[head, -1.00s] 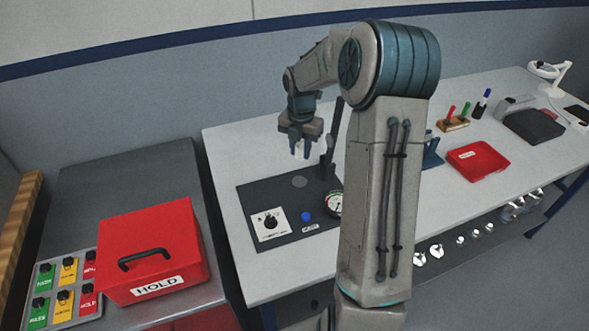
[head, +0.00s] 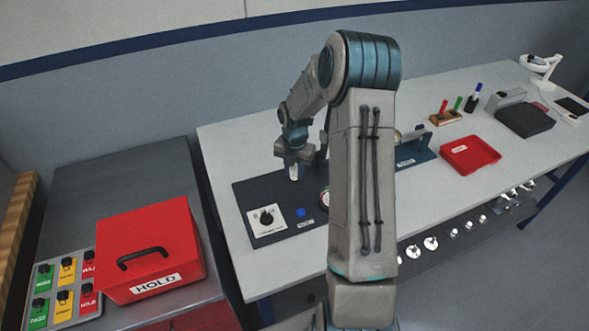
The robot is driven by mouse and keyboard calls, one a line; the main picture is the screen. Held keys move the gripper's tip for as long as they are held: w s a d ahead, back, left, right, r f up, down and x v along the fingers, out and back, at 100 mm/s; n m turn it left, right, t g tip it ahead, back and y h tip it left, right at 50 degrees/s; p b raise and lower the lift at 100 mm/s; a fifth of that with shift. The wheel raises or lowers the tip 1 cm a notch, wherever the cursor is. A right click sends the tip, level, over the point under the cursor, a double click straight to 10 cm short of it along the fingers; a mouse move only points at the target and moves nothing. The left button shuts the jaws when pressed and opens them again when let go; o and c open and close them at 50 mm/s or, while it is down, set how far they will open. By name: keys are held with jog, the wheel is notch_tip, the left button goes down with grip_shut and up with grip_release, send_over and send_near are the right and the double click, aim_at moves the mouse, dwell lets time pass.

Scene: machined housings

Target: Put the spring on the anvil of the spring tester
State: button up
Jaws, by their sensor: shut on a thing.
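The spring tester (head: 249,197) is a dark base plate on the bench with a control panel, a blue button and a round gauge (head: 325,199) partly behind my arm. My gripper (head: 294,177) points down over the back part of this plate, low and close to it. It is shut on a small pale piece, the spring (head: 294,172), of which only a bit shows between the fingers. The round grey anvil is hidden behind my gripper and the spring. I cannot tell whether the spring touches it.
The tester's upright lever stands just right of my gripper, mostly behind my arm. Further right are a blue fixture (head: 415,154), a red tray (head: 469,156) and a marker stand (head: 445,118). A red HOLD box (head: 150,245) stands on the left cabinet.

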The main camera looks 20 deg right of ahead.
jog(key=shift+f, duration=0.25)
jog(key=o, duration=1)
jog(key=shift+r, duration=0.1)
notch_tip(320, 180, up, 12)
jog(key=b, duration=0.1)
jog(key=s+a+r+m+t+h, duration=0.1)
jog(key=s+a+r+m, duration=0.7)
jog(key=s+m, duration=0.4)
jog(key=s+a+m, duration=0.1)
jog(key=s+m, duration=0.4)
jog(key=s+a+r+m+t, duration=0.1)
jog(key=s+m, duration=0.4)
jog(key=s+a+m+t+y, duration=0.1)
jog(key=s+m, duration=0.4)
jog(key=shift+a+r, duration=0.15)
jog(key=shift+r, duration=0.1)
